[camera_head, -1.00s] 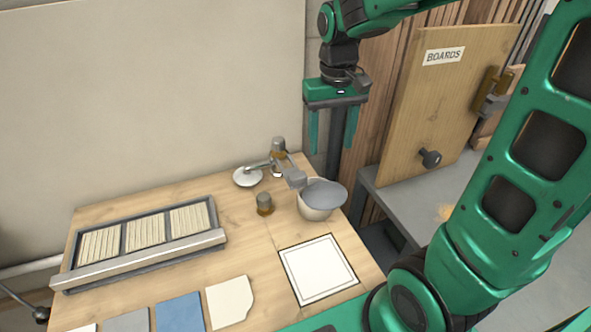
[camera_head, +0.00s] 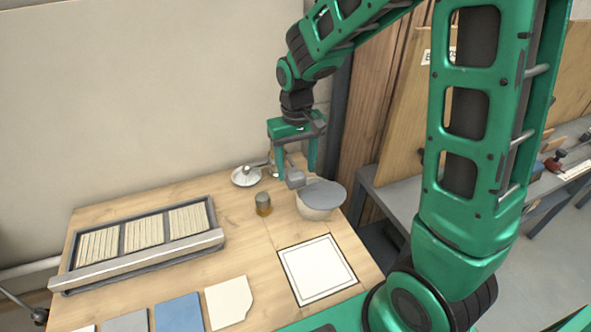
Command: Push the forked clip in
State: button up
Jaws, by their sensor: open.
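I cannot make out a forked clip for certain; it is too small or hidden at this distance. A small grey block (camera_head: 296,179) shows at the back of the wooden table, beside a pale bowl (camera_head: 314,212) with a grey top. My gripper (camera_head: 296,174) is open and points down over the back of the table. Its two green fingers appear on either side of the grey block in this view. I cannot tell whether they touch it or are at its depth. The fingers partly hide an upright fitting behind them.
A short grey and brass cylinder (camera_head: 263,204) and a white round piece (camera_head: 246,176) stand nearby. A slatted tray (camera_head: 140,262), a white square panel (camera_head: 317,270) and flat samples (camera_head: 179,312) lie on the table. A wall rises behind; a grey bench (camera_head: 400,196) is at right.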

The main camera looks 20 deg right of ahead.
aim_at(289, 169)
jog(key=shift+f, duration=0.8)
jog(key=shift+c, duration=0.6)
grip_shut()
jog(key=w, duration=0.5)
jog(key=shift+w, duration=0.3)
jog(key=shift+o, duration=0.6)
grip_release()
